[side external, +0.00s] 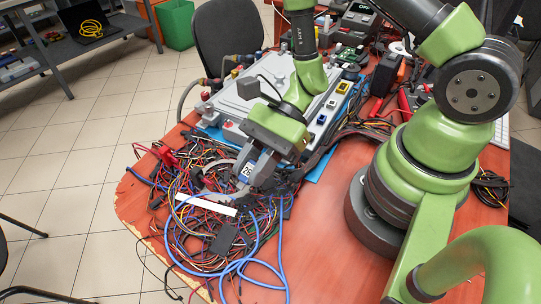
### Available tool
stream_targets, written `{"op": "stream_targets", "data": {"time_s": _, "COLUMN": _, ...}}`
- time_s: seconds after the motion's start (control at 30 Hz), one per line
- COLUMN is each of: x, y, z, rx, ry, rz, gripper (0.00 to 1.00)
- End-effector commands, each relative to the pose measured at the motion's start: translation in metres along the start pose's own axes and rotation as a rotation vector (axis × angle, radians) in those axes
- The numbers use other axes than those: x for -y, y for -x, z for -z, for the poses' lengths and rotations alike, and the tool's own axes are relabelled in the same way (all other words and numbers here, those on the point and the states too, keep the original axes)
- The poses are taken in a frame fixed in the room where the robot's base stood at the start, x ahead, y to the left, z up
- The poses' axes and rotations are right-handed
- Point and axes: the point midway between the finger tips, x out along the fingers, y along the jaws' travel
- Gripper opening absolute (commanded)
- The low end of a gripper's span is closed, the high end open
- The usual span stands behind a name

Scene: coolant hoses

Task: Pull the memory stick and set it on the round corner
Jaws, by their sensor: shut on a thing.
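My gripper (244,183) points down and left into a tangle of cables (190,175) on the red-brown table (335,235).
A light grey panel unit (240,98) with connectors stands behind my gripper. A white strip (205,204), a dark block (224,238) and looping blue cables (283,250) lie in front. A dark chair (228,38) stands behind the table. Bare tabletop shows right of the tangle.

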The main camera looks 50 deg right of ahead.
Motion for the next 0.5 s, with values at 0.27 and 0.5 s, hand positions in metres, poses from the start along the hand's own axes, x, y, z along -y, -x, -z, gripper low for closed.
{"op": "stream_targets", "data": {"time_s": 0.27, "x": 0.002, "y": -0.011, "z": 0.016, "rx": 0.011, "ry": -0.014, "rz": 0.019, "gripper": 0.0}}
{"op": "stream_targets", "data": {"time_s": 0.5, "x": 0.001, "y": -0.025, "z": 0.04, "rx": 0.01, "ry": -0.012, "rz": 0.019, "gripper": 0.0}}
